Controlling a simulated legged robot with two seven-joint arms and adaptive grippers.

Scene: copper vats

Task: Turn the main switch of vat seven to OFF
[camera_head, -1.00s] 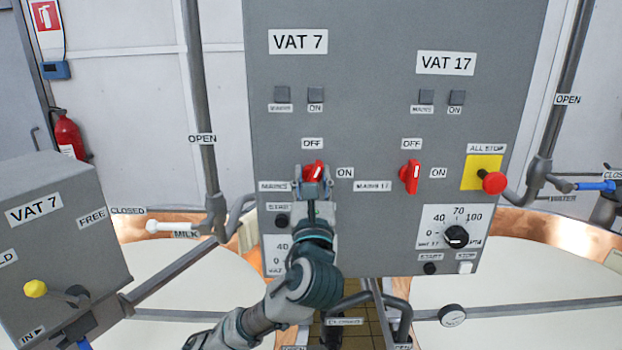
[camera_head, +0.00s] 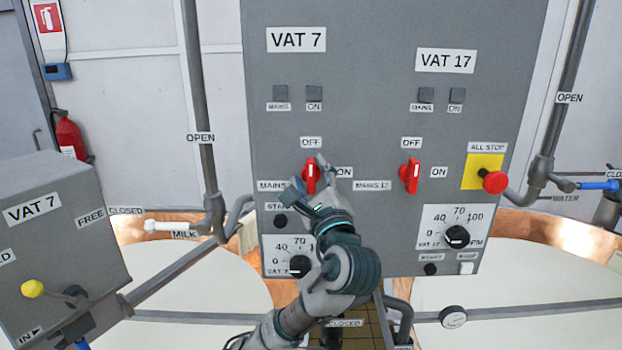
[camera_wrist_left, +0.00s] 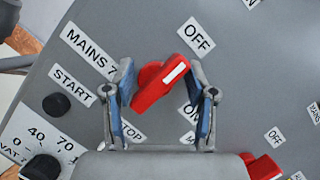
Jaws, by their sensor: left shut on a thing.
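The main switch of vat seven (camera_head: 310,174) is a red knob with a white mark on the grey panel below the VAT 7 plate. Its mark points up at the OFF label (camera_head: 311,142); the ON label (camera_head: 344,172) is to its right. In the left wrist view the knob (camera_wrist_left: 158,84) is between the two blue-padded fingers, its white mark towards OFF (camera_wrist_left: 196,37). My left gripper (camera_head: 313,180) is shut on the knob, with its wrist turned and leaning to the lower right. My right gripper is in neither view.
The red vat 17 switch (camera_head: 410,176) is to the right, its mark up. Farther right is the red ALL STOP button (camera_head: 494,182) on a yellow plate. A speed dial (camera_head: 299,266) is below, partly beside my arm. Pipes (camera_head: 203,110) flank the panel.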

